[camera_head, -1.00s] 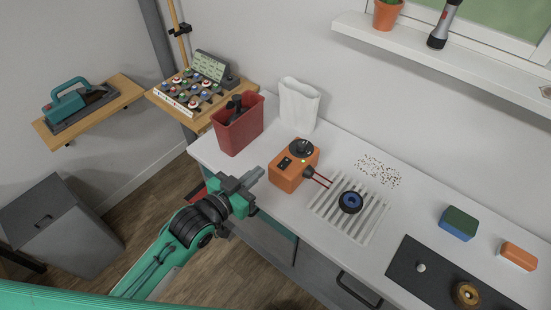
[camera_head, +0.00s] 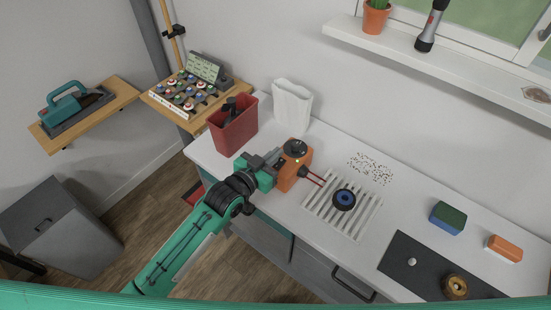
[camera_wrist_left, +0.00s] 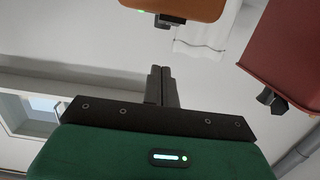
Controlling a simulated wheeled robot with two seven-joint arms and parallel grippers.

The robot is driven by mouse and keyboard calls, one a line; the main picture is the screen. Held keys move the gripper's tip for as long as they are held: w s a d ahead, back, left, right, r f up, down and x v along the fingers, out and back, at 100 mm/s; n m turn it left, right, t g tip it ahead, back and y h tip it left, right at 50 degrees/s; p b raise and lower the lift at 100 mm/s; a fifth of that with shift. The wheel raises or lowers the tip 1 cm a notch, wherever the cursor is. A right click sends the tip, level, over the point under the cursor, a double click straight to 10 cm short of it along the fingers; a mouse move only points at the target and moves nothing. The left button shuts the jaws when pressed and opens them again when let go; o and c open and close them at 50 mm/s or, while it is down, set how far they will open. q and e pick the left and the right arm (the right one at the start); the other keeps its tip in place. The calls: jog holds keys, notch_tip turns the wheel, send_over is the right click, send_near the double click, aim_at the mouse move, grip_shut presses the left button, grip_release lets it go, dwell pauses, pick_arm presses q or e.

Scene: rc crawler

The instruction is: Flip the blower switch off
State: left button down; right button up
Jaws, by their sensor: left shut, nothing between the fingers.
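The orange blower (camera_head: 291,180) stands on the white counter, with a black dial on top and thin red prongs on its right side. My left gripper (camera_head: 277,157) is shut and empty at the blower's left side and covers part of it. A small green light (camera_head: 298,161) shows on the blower. In the left wrist view the shut fingertips (camera_wrist_left: 160,70) point at the orange blower (camera_wrist_left: 180,8), with a gap seen between them. A dark switch-like part with a green light (camera_wrist_left: 166,20) is at its edge. I cannot tell the switch's position. My right gripper is not in view.
A red bin (camera_head: 234,127) with dark tools and a white bag (camera_head: 292,104) stand behind the blower. A white slatted rack (camera_head: 322,207) with a blue-and-black wheel (camera_head: 344,199) lies to its right. A dark mat (camera_head: 400,265) lies at the front right.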

aim_at(276, 167)
pick_arm(q)
jog(key=f, duration=0.2)
jog(key=f+p, duration=0.1)
jog(key=shift+w+d+f, duration=0.15)
jog(key=shift+w+f, duration=0.1)
jog(key=shift+f, duration=0.25)
